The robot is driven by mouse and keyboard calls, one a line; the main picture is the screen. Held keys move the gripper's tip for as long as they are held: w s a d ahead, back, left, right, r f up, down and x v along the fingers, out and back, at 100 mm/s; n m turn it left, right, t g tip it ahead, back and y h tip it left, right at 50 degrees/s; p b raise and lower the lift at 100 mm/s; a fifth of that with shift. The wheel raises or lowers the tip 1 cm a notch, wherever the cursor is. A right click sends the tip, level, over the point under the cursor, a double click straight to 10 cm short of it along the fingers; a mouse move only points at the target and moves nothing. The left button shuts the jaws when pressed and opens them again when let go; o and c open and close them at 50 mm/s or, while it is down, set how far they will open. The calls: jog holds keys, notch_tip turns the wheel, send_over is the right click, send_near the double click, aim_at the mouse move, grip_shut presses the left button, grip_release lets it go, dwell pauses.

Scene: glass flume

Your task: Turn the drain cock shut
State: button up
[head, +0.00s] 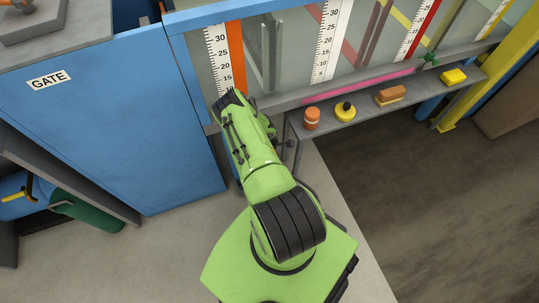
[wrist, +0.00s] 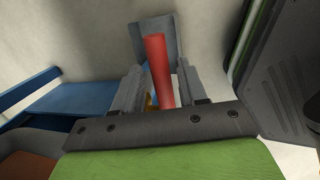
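In the wrist view a red lever (wrist: 158,70), which looks like the handle of the drain cock, stands between the two fingers of my gripper (wrist: 160,88). The fingers are apart, one on each side of the lever, with what look like narrow gaps. A small brass-coloured part (wrist: 149,101) shows beside the lever's lower end, mostly hidden by the left finger and the lever. In the head view my own green arm covers the gripper and the cock, beside the lower left end of the flume (head: 280,45).
A blue panel marked GATE (head: 110,130) stands left of my arm. A grey shelf (head: 355,122) to the right holds an orange-and-white item (head: 312,118), a yellow-and-black knob (head: 345,111), a brush-like block (head: 390,95) and a yellow block (head: 453,76). A grey plate (wrist: 143,38) lies behind the lever.

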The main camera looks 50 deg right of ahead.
jog(key=shift+o, duration=0.3)
jog(key=p+v, duration=0.6)
jog(key=v, duration=0.9)
jog(key=shift+r, duration=0.35)
jog(key=shift+a, duration=0.1)
